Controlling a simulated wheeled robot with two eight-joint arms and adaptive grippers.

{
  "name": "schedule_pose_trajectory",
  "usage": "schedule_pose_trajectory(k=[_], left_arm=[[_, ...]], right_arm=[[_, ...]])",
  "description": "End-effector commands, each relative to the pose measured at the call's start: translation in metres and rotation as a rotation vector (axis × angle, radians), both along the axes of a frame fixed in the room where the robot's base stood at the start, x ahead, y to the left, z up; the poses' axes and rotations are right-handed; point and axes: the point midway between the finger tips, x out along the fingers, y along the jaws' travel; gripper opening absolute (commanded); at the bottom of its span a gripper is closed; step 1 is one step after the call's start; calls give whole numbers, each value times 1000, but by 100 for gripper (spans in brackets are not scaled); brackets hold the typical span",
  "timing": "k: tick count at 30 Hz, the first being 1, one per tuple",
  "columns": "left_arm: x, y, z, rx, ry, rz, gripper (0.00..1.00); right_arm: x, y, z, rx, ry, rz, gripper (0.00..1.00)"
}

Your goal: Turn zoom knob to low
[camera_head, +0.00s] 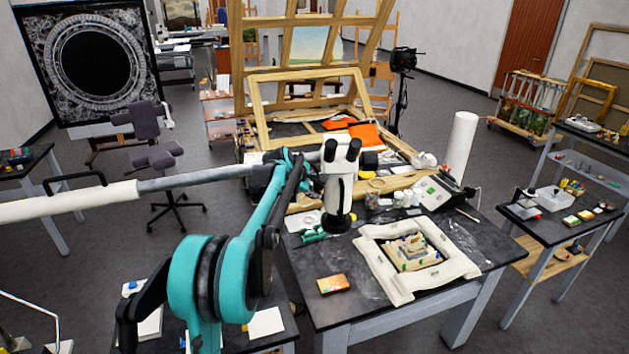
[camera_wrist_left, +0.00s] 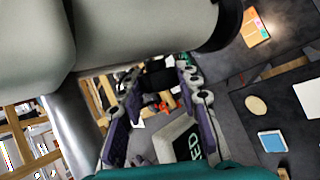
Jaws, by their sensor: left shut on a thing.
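The white stereo microscope (camera_head: 340,185) hangs on a boom arm (camera_head: 200,181) above the dark worktable, its two black eyepieces pointing up. Its pale body also fills the top of the left wrist view (camera_wrist_left: 130,40). My left gripper (camera_head: 307,168) is at the left side of the microscope head. In the left wrist view its two purple-grey fingers (camera_wrist_left: 160,80) are closed on a dark knob (camera_wrist_left: 158,72) beside the body, which appears to be the zoom knob. The knob's setting marks cannot be read, and in the head view the gripper hides it. My right gripper is not in view.
The dark worktable (camera_head: 345,306) carries a gilt fragment (camera_head: 413,252) on a white padded support (camera_head: 385,280), and an orange box (camera_head: 333,284). Jars and a white roll (camera_head: 461,145) stand behind. The boom arm crosses close to my left arm.

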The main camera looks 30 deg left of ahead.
Motion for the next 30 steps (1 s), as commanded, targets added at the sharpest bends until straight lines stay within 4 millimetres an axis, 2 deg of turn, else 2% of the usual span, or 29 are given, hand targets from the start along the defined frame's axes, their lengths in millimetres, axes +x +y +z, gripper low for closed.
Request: schedule_pose_trajectory(k=[3,12,30], left_arm=[[1,1,3,-47,70,1,4],[1,0,1,-128,191,-1,4],[0,-1,-1,-155,231,-2,4]], right_arm=[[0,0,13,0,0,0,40],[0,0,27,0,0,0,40],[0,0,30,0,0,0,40]])
